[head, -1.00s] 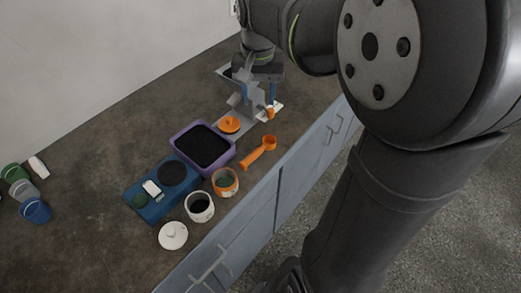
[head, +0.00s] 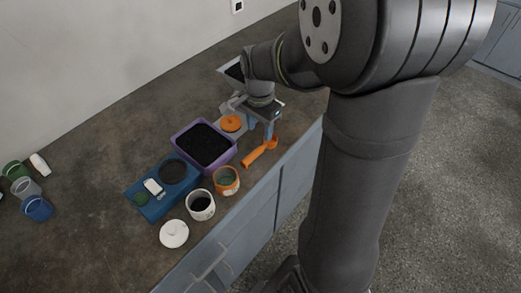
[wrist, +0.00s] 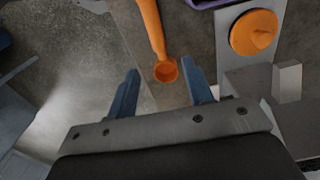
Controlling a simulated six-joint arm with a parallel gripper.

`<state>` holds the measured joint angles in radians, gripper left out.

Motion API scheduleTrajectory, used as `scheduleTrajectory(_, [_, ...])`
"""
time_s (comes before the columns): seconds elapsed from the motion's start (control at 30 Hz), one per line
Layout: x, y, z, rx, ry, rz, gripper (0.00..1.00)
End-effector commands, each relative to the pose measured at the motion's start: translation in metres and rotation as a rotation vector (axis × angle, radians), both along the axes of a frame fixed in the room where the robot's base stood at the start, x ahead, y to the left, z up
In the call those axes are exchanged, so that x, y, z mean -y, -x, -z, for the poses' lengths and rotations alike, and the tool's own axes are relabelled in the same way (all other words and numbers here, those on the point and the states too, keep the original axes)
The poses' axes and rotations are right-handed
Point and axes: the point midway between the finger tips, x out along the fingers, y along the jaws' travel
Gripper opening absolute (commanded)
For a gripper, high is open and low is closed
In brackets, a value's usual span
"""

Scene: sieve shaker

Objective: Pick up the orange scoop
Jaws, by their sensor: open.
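The orange scoop (head: 259,153) lies on the dark counter near its front edge, with its cup end under my gripper. In the wrist view the scoop (wrist: 152,28) has its handle running up and its round cup just ahead of and between the two blue fingers. My gripper (wrist: 158,88) is open and empty. In the head view my gripper (head: 260,134) is above the scoop's cup end, which it partly hides. The exact height of the fingers above the counter is hard to tell.
An orange lid (head: 231,123) and a purple tray (head: 229,154) of dark grains are left of the scoop. A blue scale (head: 155,207), an orange-rimmed jar (head: 226,187), a white jar (head: 201,212) and a white lid (head: 174,234) stand nearer. Cups (head: 36,208) are far left.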

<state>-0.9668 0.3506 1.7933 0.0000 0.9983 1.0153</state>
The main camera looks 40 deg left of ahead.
Motion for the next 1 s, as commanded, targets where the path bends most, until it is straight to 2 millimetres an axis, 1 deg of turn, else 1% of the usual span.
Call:
scheduleTrajectory(0.03, [0.001, 0.001, 0.01, -0.002, 0.003, 0.0, 0.47])
scheduleTrajectory(0.1, [0.001, 0.0, 0.02, -0.002, 0.003, -0.001, 0.47])
scheduleTrajectory(0.37, [0.0, 0.001, 0.039, -0.001, 0.001, -0.001, 0.47])
scheduleTrajectory(0.5, [0.002, 0.003, 0.06, -0.002, 0.004, -0.001, 0.47])
scheduleTrajectory(0.63, [0.002, 0.003, 0.077, -0.001, 0.002, -0.001, 0.47])
scheduleTrajectory(0.77, [0.002, 0.003, 0.083, 0.0, 0.0, -0.001, 0.47])
scheduleTrajectory(0.97, [0.002, 0.003, 0.084, 0.001, -0.001, -0.001, 0.47])
scheduleTrajectory(1.0, [0.002, 0.003, 0.084, 0.001, -0.001, -0.001, 0.41])
